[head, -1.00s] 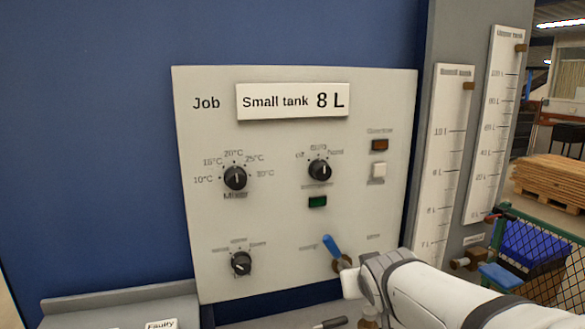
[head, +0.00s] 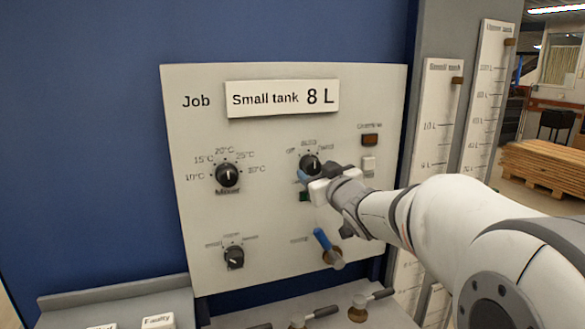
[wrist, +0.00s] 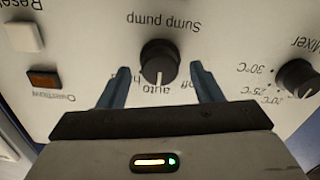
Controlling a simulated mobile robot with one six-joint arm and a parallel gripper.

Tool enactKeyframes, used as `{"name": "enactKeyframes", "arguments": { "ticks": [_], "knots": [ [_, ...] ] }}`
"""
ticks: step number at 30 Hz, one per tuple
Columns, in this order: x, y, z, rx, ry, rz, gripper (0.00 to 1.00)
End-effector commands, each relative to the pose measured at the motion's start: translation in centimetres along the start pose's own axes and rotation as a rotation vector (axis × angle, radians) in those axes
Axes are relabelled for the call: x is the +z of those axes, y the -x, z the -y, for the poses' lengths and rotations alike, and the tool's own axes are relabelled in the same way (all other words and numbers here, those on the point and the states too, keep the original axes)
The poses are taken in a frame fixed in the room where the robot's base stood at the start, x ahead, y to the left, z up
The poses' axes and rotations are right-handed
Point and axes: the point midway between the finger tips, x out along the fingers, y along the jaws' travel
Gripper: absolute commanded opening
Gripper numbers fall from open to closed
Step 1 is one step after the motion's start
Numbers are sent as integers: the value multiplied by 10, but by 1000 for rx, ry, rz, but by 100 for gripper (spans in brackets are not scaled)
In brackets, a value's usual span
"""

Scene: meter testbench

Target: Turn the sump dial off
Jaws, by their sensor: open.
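The sump pump dial is a black round knob with a white pointer line (head: 309,164) on the pale panel, partly behind my gripper in the head view. In the wrist view, which is upside down, the dial (wrist: 159,60) sits between the two blue fingers, its pointer toward "auto", with "off" and "hand" on either side. My gripper (wrist: 160,68) is open, one finger on each side of the knob with gaps showing. In the head view my gripper (head: 311,178) is just below and in front of the dial.
The mixer dial (head: 227,175) is to the left, and it shows in the wrist view (wrist: 297,78). An orange lamp (head: 370,140) and a white button (head: 369,163) are to the right. A green indicator (head: 304,196) is partly covered.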

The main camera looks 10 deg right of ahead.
Motion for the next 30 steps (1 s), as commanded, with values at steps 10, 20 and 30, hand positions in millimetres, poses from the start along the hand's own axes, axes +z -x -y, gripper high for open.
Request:
{"name": "enactKeyframes", "arguments": {
  "ticks": [10, 20, 30],
  "knots": [
    [0, -21, 1, 0, 0, 1, 59],
    [0, -21, 1, -1, 0, 1, 47],
    [0, -21, 1, -1, 0, 1, 19]
  ]
}}
